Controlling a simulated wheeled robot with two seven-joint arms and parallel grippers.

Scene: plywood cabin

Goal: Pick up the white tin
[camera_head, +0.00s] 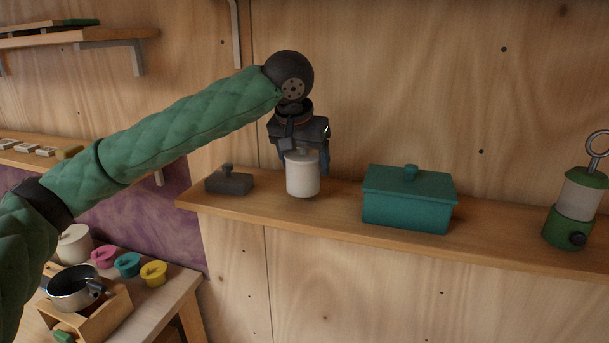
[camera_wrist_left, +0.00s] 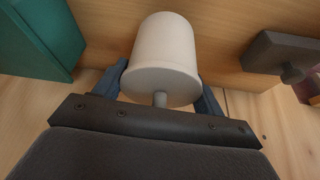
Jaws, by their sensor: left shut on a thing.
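The white tin (camera_head: 303,178) is a pale cylinder with a lid and knob, at the shelf near its left end in the head view. My left gripper (camera_head: 304,160) comes down on it from above, its fingers on both sides of the lid. It is shut on the tin. In the left wrist view the tin (camera_wrist_left: 162,52) fills the space between the two blue fingers (camera_wrist_left: 160,88), with its lid and knob facing the camera. The tin looks upright. I cannot tell whether its base touches the shelf. My right gripper is not in view.
On the wooden shelf (camera_head: 330,216), a small dark grey lidded box (camera_head: 229,184) stands left of the tin and a teal lidded box (camera_head: 408,200) right of it. A green lantern (camera_head: 573,208) stands far right. Below left, a table holds a pot (camera_head: 74,290) and several small colourful containers.

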